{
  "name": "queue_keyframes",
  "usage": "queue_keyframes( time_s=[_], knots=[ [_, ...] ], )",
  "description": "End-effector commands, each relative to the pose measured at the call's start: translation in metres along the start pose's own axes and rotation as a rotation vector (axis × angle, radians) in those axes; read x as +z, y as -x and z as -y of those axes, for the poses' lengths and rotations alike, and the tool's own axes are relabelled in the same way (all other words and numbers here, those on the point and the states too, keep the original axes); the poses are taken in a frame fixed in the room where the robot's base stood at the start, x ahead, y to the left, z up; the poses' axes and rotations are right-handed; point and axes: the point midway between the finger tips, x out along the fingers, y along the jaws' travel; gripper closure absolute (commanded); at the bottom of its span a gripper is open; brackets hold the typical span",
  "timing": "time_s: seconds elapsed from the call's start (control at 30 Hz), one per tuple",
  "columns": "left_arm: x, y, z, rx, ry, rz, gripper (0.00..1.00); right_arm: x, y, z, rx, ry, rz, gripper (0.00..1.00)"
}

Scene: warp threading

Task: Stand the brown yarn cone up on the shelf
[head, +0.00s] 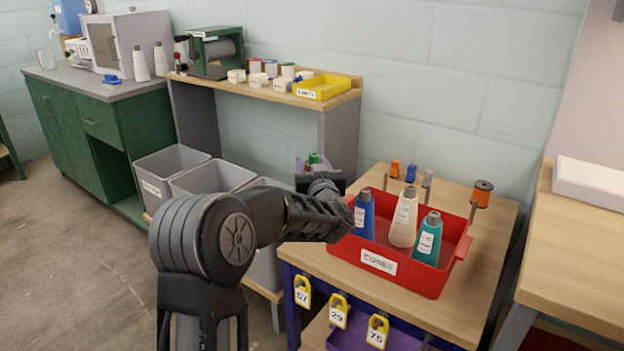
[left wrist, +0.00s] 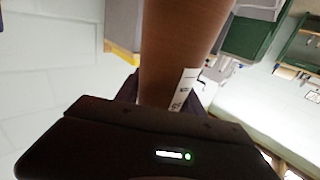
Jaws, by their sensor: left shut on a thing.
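My left gripper (head: 320,184) is in the middle of the head view, left of the red tray and above the grey bins. It is shut on the brown yarn cone (left wrist: 180,45), which fills the upper middle of the left wrist view with a white label on its side. The arm and gripper hide the cone in the head view, so its tilt there cannot be told. A wooden-topped shelf (head: 342,93) stands behind, against the wall. My right gripper is not in view.
A red tray (head: 385,276) labelled CONES holds a blue, a cream and a teal cone on a wooden table. Thread spools stand behind it. A yellow tray (head: 322,92) and small pots crowd the shelf top. Grey bins (head: 213,178) stand below. Yellow number tags hang at the table front.

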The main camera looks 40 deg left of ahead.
Motion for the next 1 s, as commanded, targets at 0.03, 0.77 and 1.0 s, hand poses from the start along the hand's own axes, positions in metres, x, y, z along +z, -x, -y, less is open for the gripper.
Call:
queue_keyframes(
  time_s=[0.03, 0.77, 1.0],
  knots=[
    [-0.023, 0.0, 0.001, -0.002, 0.004, -0.006, 1.0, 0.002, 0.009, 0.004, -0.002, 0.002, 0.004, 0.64],
    [-0.103, 0.0, 0.0, -0.001, 0.0, -0.001, 1.0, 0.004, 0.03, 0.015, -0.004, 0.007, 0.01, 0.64],
    [-0.103, 0.0, 0.0, -0.001, 0.001, -0.002, 1.0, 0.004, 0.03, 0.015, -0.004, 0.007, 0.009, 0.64]
  ],
)
